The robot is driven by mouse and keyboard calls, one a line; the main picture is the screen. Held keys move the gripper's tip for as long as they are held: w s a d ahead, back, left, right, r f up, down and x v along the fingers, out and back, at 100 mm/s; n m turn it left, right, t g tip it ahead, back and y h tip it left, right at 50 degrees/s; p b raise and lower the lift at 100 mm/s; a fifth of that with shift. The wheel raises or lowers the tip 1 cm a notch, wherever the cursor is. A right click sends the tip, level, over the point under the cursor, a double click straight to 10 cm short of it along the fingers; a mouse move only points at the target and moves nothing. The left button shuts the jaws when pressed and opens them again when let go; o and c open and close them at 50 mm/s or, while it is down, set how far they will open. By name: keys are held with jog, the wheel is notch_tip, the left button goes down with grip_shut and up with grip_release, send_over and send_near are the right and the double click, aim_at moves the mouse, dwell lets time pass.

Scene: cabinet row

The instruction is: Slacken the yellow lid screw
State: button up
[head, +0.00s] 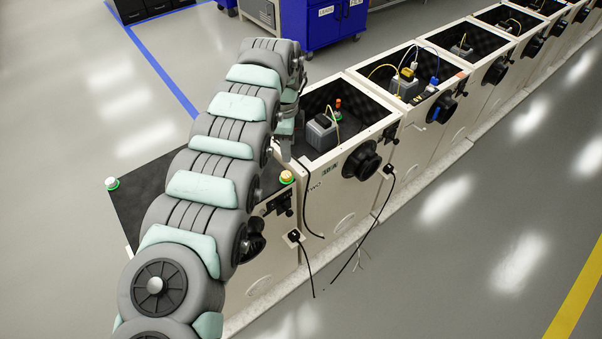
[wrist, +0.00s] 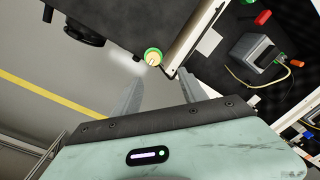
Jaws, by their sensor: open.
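A yellow-orange lid screw with a green ring (head: 286,177) sits at the front corner of the dark lid of the nearest cabinet (head: 150,185). It also shows in the wrist view (wrist: 153,57), just beyond my fingertips. A second, paler screw with a green ring (head: 112,183) is at the lid's far left corner. In the wrist view my gripper (wrist: 162,75) is open and empty, its two fingers apart, with the screw seen between and past their tips. No contact with the screw shows. In the head view my arm hides most of the gripper.
The open cabinet to the right holds a grey box (head: 320,134) with a cable and a red part; it also shows in the wrist view (wrist: 257,55). Black knobs (head: 362,160) and hanging black cables are on the cabinet fronts. A blue cabinet (head: 310,22) stands behind. The floor in front is clear.

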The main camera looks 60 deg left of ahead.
aim_at(286, 174)
jog(key=f, duration=0.3)
jog(key=f+b, duration=0.1)
jog(key=f, duration=0.3)
jog(key=s+f+b, duration=0.1)
jog(key=f, duration=0.2)
jog(key=shift+s+d+f, duration=0.1)
jog(key=shift+f, duration=0.15)
grip_shut()
